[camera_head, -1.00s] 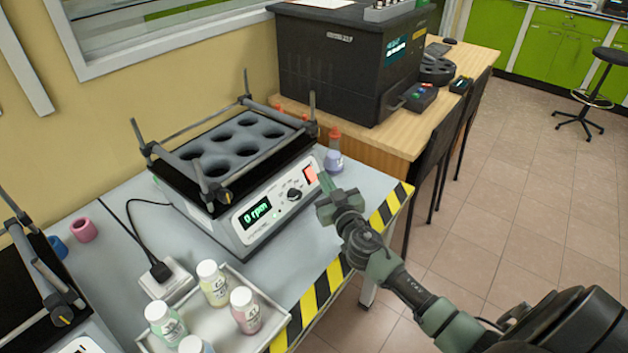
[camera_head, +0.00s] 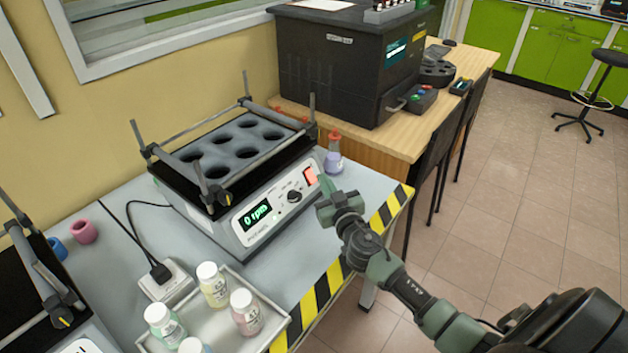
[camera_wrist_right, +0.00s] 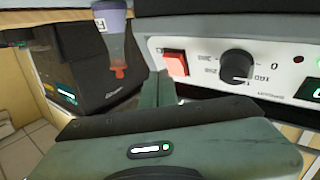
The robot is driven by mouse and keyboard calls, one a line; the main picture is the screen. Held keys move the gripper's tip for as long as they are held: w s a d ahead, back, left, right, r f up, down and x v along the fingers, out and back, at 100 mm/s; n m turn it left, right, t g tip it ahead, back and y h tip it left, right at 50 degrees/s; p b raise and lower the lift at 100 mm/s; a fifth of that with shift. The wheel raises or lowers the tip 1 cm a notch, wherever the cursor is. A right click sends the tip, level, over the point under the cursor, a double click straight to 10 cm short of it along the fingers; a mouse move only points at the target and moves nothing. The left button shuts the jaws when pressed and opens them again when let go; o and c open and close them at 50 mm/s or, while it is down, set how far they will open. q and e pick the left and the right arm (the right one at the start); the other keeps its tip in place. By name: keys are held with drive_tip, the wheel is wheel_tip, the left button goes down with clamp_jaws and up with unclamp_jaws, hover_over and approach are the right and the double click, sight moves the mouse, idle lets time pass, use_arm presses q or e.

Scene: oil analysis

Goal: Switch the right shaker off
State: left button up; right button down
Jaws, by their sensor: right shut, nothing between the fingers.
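The right shaker (camera_head: 245,190) stands on the grey bench, with a black tray of round wells on top. Its display (camera_head: 255,215) reads 0 rpm in green. Beside the display are a black knob (camera_head: 294,196) and a lit red switch (camera_head: 310,176). In the right wrist view the red switch (camera_wrist_right: 176,63) and knob (camera_wrist_right: 237,65) show upside down. My right gripper (camera_head: 322,188) is shut and empty, close in front of the switch; I cannot tell whether it touches. The wrist view also shows its fingers (camera_wrist_right: 158,88). My left gripper is not in view.
A flask with a red top (camera_head: 333,158) stands just right of the shaker. A tray (camera_head: 215,325) of capped bottles and a power socket (camera_head: 168,283) lie in front. Another shaker (camera_head: 35,285) is at the left edge. Yellow-black tape marks the bench edge.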

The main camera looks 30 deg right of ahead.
drive_tip(key=shift+w+f, duration=0.1)
idle(0.8)
drive_tip(key=shift+w+a+f+b, duration=0.15)
drive_tip(key=shift+w+b, duration=0.1)
drive_tip(key=shift+b, duration=0.15)
drive_tip(key=shift+w+f+b, duration=0.25)
drive_tip(key=shift+f+b, duration=0.15)
drive_tip(key=shift+b, duration=0.1)
idle(0.6)
drive_tip(key=shift+s, duration=0.1)
drive_tip(key=shift+s+r+p, duration=0.45)
drive_tip(key=shift+s+r, duration=0.05)
